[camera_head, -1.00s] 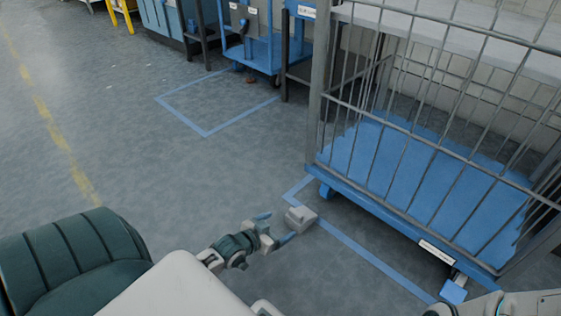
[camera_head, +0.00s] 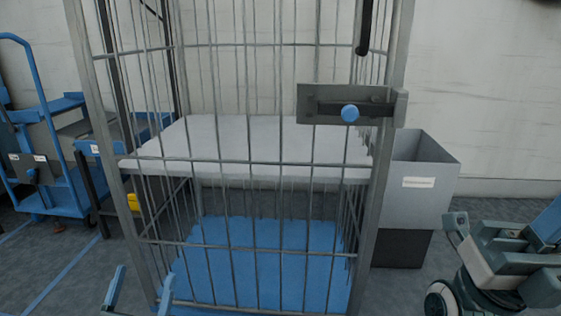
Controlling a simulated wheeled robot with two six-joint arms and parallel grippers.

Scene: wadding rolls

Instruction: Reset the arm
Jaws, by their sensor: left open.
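My left gripper (camera_head: 140,293) is at the bottom left of the head view, in front of the wire cage cart. Its two blue-tipped fingers stand apart with nothing between them, and its lower part is cut off by the frame edge. The arm behind it is out of the picture.
The tall wire cage cart (camera_head: 253,245) fills the middle, with a pale shelf (camera_head: 262,150) and a blue floor inside. A grey bin (camera_head: 425,185) stands to its right. A blue trolley (camera_head: 60,195) stands at the left. A pale wall closes the back.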

